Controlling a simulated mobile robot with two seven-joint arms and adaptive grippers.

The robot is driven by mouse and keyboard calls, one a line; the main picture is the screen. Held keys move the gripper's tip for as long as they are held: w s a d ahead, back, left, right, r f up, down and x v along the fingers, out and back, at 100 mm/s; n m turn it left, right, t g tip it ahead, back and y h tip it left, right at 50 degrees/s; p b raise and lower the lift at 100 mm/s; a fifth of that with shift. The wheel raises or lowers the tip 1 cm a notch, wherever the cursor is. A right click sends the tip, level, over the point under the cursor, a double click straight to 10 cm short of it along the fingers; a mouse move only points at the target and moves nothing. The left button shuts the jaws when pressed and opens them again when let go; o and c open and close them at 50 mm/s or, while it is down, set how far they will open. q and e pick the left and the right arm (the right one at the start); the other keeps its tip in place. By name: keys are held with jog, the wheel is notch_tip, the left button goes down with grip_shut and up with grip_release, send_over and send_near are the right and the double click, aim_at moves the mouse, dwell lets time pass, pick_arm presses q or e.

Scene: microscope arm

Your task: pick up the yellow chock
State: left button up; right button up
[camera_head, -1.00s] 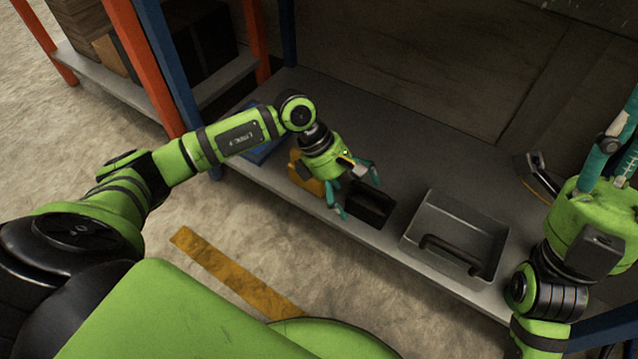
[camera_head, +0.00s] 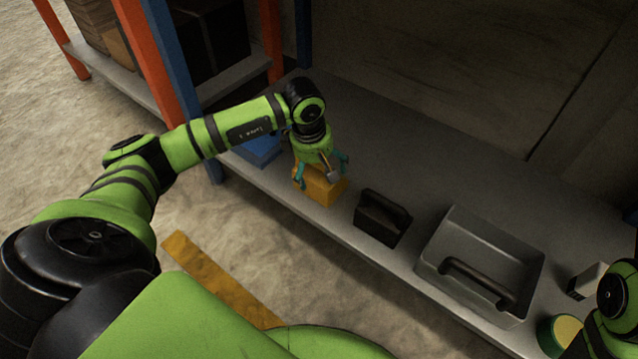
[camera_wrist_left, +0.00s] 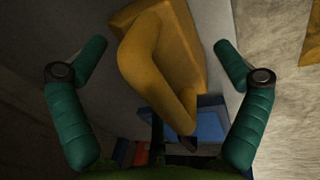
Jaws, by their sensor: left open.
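The yellow chock (camera_head: 320,187) sits on the grey shelf near its front edge, to the right of a blue object. In the left wrist view the yellow chock (camera_wrist_left: 165,58) shows its curved handle between my two green fingers. My left gripper (camera_head: 321,172) is open, pointing down just above the chock, with a finger on either side of it. In the wrist view the fingers of my left gripper (camera_wrist_left: 160,95) stand apart from the handle. Part of the chock is hidden behind the gripper. Only part of my right arm shows at the lower right; its gripper is out of view.
A black chock-like block (camera_head: 382,217) stands right of the yellow one. Farther right is a grey tray (camera_head: 459,217) with a black handle-like bar. A blue object (camera_head: 262,150) lies left, near the blue post (camera_head: 172,60). The shelf behind is clear.

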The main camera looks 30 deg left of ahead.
pick_arm(q)
jog(key=shift+w+f, duration=0.1)
jog(key=shift+f, duration=0.15)
jog(key=c, duration=1.9)
jog(key=shift+r, duration=0.1)
